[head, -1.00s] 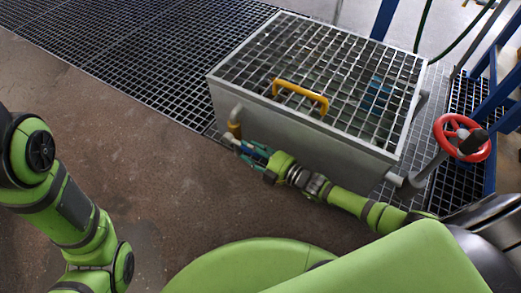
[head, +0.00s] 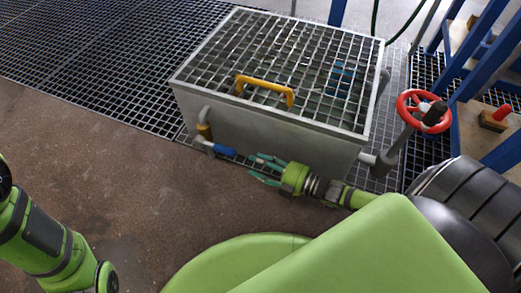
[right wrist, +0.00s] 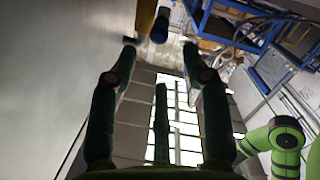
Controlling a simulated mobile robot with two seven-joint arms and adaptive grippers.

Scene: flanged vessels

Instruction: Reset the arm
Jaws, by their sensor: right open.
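My right gripper (head: 262,169) is open and empty, low beside the front wall of the grey tank (head: 262,133). Its teal fingers point left toward a blue valve handle (head: 224,150) on the pipe at the tank's lower left corner, with a gap between them. In the right wrist view the two fingers (right wrist: 160,47) are spread, and a dark blue cylindrical end (right wrist: 160,28) shows just beyond the tips. My left arm (head: 42,235) stands at the left edge; its gripper is out of the picture.
A grating lid with a yellow handle (head: 265,89) covers the tank. A red handwheel (head: 422,112) stands at its right, near a blue frame (head: 470,70). A small block with a red knob (head: 495,118) sits on that frame. Brown floor (head: 130,190) at left is clear.

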